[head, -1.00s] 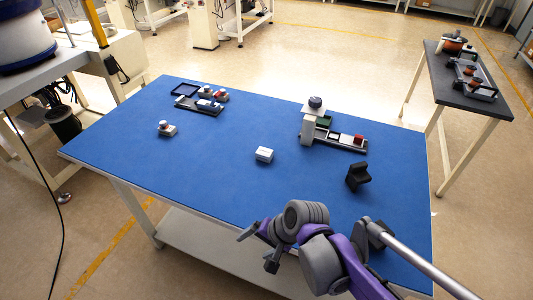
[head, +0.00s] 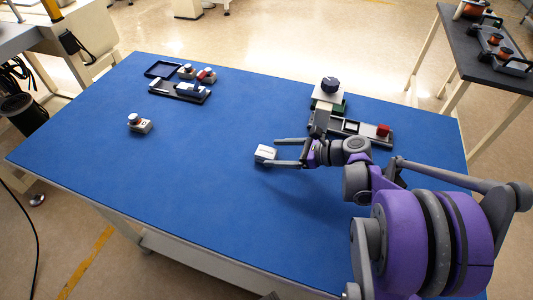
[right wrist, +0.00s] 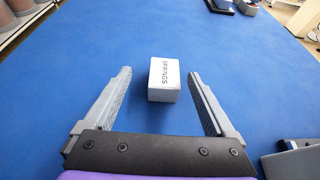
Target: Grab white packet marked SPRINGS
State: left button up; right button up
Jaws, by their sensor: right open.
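The white packet (head: 265,153) lies on the blue table near its middle. In the right wrist view the packet (right wrist: 165,80) shows the word SPRINGS on its top. My right gripper (head: 277,153) is open, with its fingers pointing left at the packet. In the right wrist view the gripper (right wrist: 160,92) has one finger on each side of the packet's near end, with a gap on both sides. The packet is not gripped. My left gripper is not in view.
A small box with a knob (head: 139,123) and a dark tray (head: 180,95) with parts stand to the left on the blue table (head: 180,190). A fixture with a dark knob (head: 330,88) and a parts tray stand behind my right arm. The table's front left is clear.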

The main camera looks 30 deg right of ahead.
aim_at(257, 151)
jog(key=shift+x, duration=1.05)
jog(key=x, duration=0.3)
jog(key=b+x, duration=0.1)
jog(key=x, duration=0.1)
jog(key=shift+w+d+f, duration=0.25)
jog(key=shift+w+f, duration=0.15)
jog(key=shift+c, duration=0.3)
grip_shut()
